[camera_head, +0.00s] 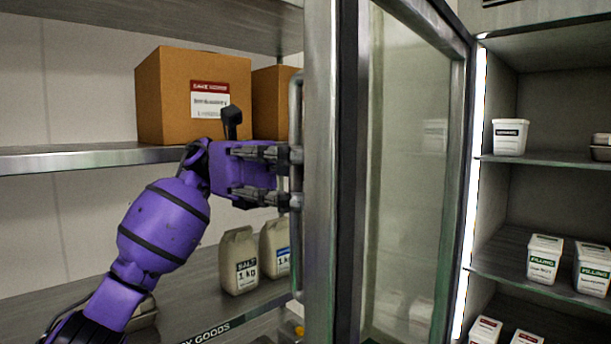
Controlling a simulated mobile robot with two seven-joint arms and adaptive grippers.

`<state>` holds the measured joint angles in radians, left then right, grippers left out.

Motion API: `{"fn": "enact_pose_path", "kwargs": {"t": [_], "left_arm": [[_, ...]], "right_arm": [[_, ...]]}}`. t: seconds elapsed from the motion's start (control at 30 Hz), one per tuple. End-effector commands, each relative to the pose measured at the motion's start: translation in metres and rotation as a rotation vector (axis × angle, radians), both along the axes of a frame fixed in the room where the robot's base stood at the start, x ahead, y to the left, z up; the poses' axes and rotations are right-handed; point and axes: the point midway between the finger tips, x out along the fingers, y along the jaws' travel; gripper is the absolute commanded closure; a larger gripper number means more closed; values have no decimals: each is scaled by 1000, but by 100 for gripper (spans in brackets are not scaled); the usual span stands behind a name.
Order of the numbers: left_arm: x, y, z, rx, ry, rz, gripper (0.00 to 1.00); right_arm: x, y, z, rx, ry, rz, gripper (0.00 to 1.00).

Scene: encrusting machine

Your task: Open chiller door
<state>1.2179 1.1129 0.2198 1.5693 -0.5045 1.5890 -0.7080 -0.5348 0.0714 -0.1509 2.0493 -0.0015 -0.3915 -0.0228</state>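The chiller door (324,190) is a metal-framed glass door, seen nearly edge-on and standing open, with the shelved interior showing to its right. A long vertical bar handle (297,100) runs along its left side. My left gripper (296,178), on a purple arm, is at the middle of the handle. Its two dark fingers are spread one above the other, with a clear gap between them, and their tips meet or overlap the bar. Whether they touch or hook it is unclear. My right gripper is not in view.
Left of the door, a shelf (60,160) holds cardboard boxes (175,95). A lower shelf holds salt bags (238,262) close below my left gripper. Inside the chiller, shelves (530,275) hold white tubs (510,137), including filling tubs (543,258).

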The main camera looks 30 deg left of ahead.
Motion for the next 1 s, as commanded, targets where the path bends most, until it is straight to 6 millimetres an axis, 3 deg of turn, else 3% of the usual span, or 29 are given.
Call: {"fn": "enact_pose_path", "kwargs": {"t": [0.27, 0.7, 1.0], "left_arm": [[0, 0, 10, -2, -5, 1, 78], [0, 0, 87, -2, -4, 0, 78], [0, 0, 101, -1, 0, 0, 78]], "right_arm": [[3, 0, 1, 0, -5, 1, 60], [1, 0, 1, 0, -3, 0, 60], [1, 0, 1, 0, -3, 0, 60]]}}
